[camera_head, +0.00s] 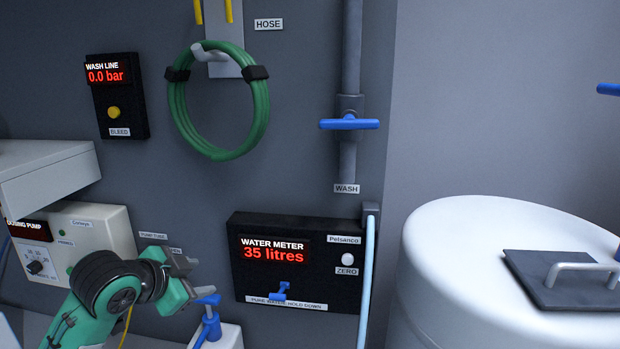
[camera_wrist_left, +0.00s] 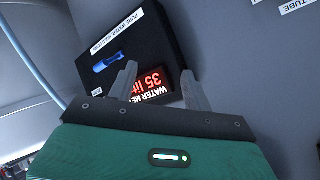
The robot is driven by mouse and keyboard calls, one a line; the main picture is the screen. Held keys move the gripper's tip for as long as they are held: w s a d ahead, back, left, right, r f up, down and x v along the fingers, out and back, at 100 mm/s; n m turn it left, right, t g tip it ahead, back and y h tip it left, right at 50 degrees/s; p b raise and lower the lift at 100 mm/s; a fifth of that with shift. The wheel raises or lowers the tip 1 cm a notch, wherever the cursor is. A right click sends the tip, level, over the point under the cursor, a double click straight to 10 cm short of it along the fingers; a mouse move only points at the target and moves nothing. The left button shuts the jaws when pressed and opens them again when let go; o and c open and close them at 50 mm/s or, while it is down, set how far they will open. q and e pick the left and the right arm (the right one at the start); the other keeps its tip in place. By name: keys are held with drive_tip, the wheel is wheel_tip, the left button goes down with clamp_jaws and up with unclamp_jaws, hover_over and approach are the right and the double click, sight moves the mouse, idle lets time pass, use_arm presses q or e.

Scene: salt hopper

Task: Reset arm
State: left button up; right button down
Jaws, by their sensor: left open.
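My left arm comes in from the lower left in the head view. Its gripper (camera_head: 186,264) is in front of the wall, left of the water meter box (camera_head: 300,262). In the left wrist view the gripper (camera_wrist_left: 160,80) has its two fingers apart with nothing between them. The black water meter box (camera_wrist_left: 165,45) lies beyond the fingertips there, its display reading 35 litres in the head view. My right gripper is in neither view.
A blue tap (camera_head: 208,318) stands just below and right of my left gripper. The dosing pump (camera_head: 95,228) is behind the arm. A green hose (camera_head: 178,112) hangs above. A white tank (camera_head: 450,260) stands right, with a dark lid (camera_head: 540,290).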

use_arm(q)
drive_tip(key=s+d+f+n+g+y, duration=0.1)
drive_tip(key=s+f+n+g, duration=0.15)
drive_tip(key=s+f, duration=0.65)
drive_tip(key=s+f+n+g+y, duration=0.1)
drive_tip(key=s+f+n, duration=0.3)
drive_tip(key=f, duration=0.9)
drive_tip(key=s+a+f+n+g+y, duration=0.15)
drive_tip(key=s+f, duration=0.35)
drive_tip(key=s, duration=0.5)
drive_tip(key=s+a+f+n+g, duration=0.1)
drive_tip(key=s+f+g, duration=0.1)
drive_tip(key=s+f, duration=0.5)
drive_tip(key=s+f+g+b, duration=0.1)
drive_tip(key=s+f+b, duration=0.15)
drive_tip(key=f, duration=1.45)
drive_tip(key=s+f+b, duration=0.1)
drive_tip(key=f+b, duration=0.2)
drive_tip(key=f, duration=1.5)
drive_tip(key=s+a+f+b, duration=0.1)
drive_tip(key=s+f+b, duration=0.1)
drive_tip(key=s+f, duration=0.7)
drive_tip(key=s+a+f+g+b, duration=0.1)
drive_tip(key=s+a+f+b, duration=0.1)
drive_tip(key=s+f, duration=0.8)
wheel_tip(320, 180, down, 5)
drive_tip(key=shift+f+g+y, duration=0.1)
drive_tip(key=shift+g+y, duration=0.2)
drive_tip(key=shift+y, duration=0.05)
